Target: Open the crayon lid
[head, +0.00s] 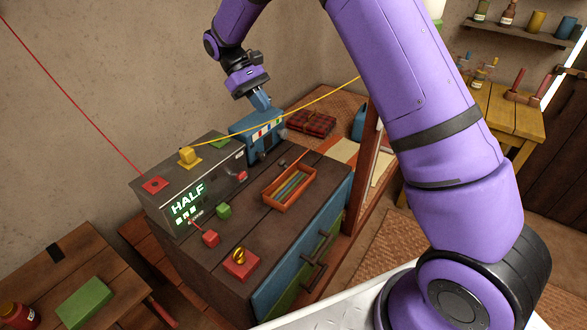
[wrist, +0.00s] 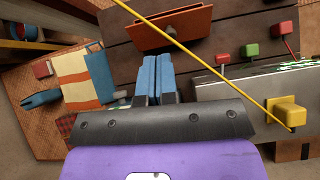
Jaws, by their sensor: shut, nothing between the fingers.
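An orange-brown box (head: 267,197) holding several coloured sticks sits on the dark cabinet top in the head view. Its near side (wrist: 165,22) shows at the top of the wrist view, with a small dark knob (wrist: 170,42) on it. I cannot make out a separate lid. My gripper (head: 262,104) is shut and empty, above and behind the box, close to a blue box with a striped face (head: 268,134). I cannot tell whether it touches that blue box. In the wrist view its blue fingertips (wrist: 158,62) sit together, pointing toward the knob.
A grey console (head: 205,165) showing HALF stands left, with a yellow block (head: 188,155) on top. A taut yellow cord (head: 300,105) crosses near my gripper. Green (head: 223,211) and red (head: 211,238) blocks and a red padlock-like block (head: 240,264) stand in front.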

